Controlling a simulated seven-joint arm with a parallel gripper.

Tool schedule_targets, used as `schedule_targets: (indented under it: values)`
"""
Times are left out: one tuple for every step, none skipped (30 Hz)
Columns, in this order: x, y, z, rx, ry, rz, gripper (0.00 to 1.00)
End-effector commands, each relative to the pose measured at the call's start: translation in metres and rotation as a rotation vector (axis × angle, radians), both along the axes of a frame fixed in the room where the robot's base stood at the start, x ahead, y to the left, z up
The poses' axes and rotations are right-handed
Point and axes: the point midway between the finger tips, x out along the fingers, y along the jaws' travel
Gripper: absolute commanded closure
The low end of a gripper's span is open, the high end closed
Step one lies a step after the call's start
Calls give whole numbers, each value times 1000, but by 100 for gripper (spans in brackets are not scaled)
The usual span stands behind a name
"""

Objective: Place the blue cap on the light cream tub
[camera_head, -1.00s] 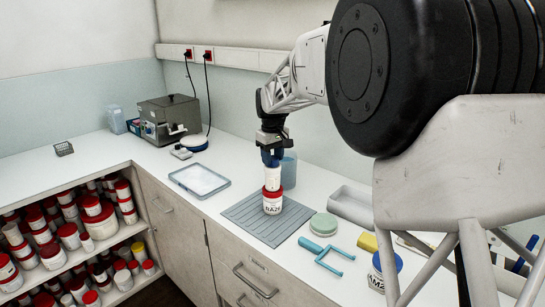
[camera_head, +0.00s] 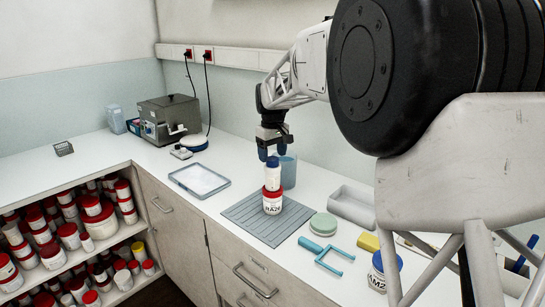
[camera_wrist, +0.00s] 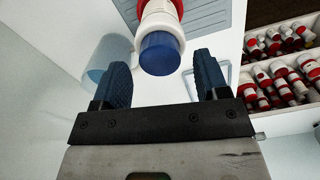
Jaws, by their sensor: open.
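The blue cap (camera_head: 273,161) sits on top of a narrow, light cream tub (camera_head: 273,177), which stands on a larger red-lidded tub (camera_head: 272,202). In the wrist view the blue cap (camera_wrist: 160,53) covers the end of the pale tub (camera_wrist: 160,27) and looks straight on it. My gripper (camera_head: 272,152) is just above the cap. Its blue fingers are spread, one on each side, and in the wrist view (camera_wrist: 161,70) there are gaps between them and the cap. Whether the cap is pressed fully down cannot be told.
The stack stands on a grey ribbed mat (camera_head: 245,218). A bluish clear beaker (camera_head: 289,172) is close behind it. A green round dish (camera_head: 323,224), a blue forked tool (camera_head: 326,253) and a blue-lidded tub (camera_head: 383,272) lie to the right. A shallow tray (camera_head: 199,180) is left.

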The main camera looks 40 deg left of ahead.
Motion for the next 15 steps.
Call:
schedule_targets:
  values:
    - [0, 0, 6, 1, -1, 0, 32]
    - [0, 0, 10, 2, -1, 0, 32]
    - [0, 0, 16, 2, -1, 0, 32]
    - [0, 0, 20, 3, -2, 0, 32]
    - [0, 0, 25, 3, -2, 0, 32]
    - [0, 0, 31, 3, -2, 0, 32]
    - [0, 0, 36, 3, -3, 0, 32]
    - [0, 0, 41, 3, -3, 0, 32]
    - [0, 0, 48, 3, -2, 0, 32]
    - [0, 0, 53, 3, -2, 0, 32]
    - [0, 0, 58, 3, -3, 0, 32]
    - [0, 0, 64, 3, -3, 0, 32]
    - [0, 0, 68, 2, -1, 0, 32]
    - [0, 0, 73, 2, -1, 0, 32]
    - [0, 0, 78, 2, -1, 0, 32]
